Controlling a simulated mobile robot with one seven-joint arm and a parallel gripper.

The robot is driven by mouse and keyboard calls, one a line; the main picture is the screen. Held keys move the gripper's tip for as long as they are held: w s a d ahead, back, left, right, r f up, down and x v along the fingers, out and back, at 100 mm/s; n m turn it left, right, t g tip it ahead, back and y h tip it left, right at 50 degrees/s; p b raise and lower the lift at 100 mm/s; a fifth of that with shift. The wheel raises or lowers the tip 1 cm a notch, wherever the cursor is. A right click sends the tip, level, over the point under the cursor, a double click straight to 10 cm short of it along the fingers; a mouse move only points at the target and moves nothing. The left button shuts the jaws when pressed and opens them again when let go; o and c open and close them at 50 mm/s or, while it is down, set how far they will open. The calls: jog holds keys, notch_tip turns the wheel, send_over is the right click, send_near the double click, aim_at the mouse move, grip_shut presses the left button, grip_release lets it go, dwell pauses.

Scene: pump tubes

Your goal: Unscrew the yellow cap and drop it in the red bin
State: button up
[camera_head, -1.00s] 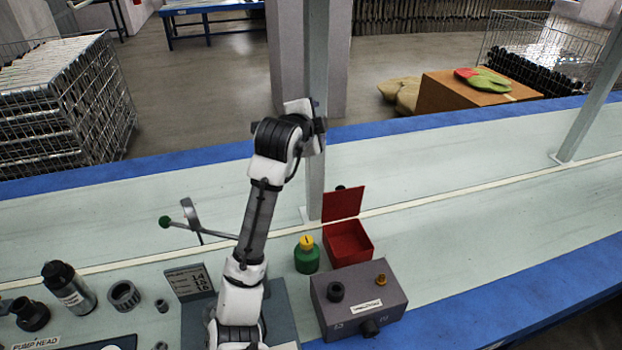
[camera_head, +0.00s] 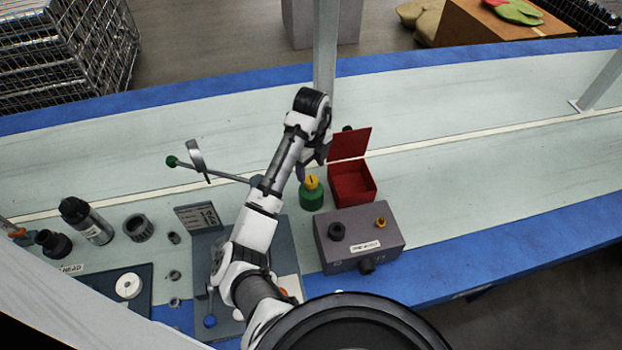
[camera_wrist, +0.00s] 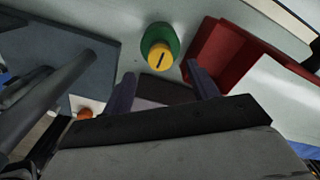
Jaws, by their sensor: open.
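The yellow cap (camera_head: 311,183) sits on top of a green bottle (camera_head: 312,201) that stands upright on the bench. In the wrist view the yellow cap (camera_wrist: 160,60) faces the camera, with a dark slot across it, and the green bottle (camera_wrist: 163,36) shows around it. My gripper (camera_wrist: 161,82) is open and empty, its two dark fingers apart, with the cap just beyond the gap between them. In the head view my gripper (camera_head: 303,168) is beside and above the cap, partly hidden by the wrist. The red bin (camera_head: 352,184) stands open to the right of the bottle, its lid raised.
A grey box (camera_head: 360,240) with a black knob and a brass fitting stands in front of the bin. A lever with a green knob (camera_head: 171,161) reaches towards the arm from the left. A metal post (camera_head: 325,60) rises behind. Black pump parts (camera_head: 87,221) stand at left.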

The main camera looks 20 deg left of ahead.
aim_at(311, 179)
jog(key=shift+f+b, duration=0.45)
jog(key=shift+f, duration=2.65)
jog(key=c, duration=1.2)
jog(key=shift+o, duration=0.2)
jog(key=shift+r+n+p, duration=0.2)
jog(key=shift+n+p, duration=0.4)
jog(key=shift+p, duration=0.05)
jog(key=shift+n+p, duration=0.45)
jog(key=shift+n, duration=0.15)
jog(key=shift+f+n, duration=0.2)
jog(key=shift+n, duration=0.3)
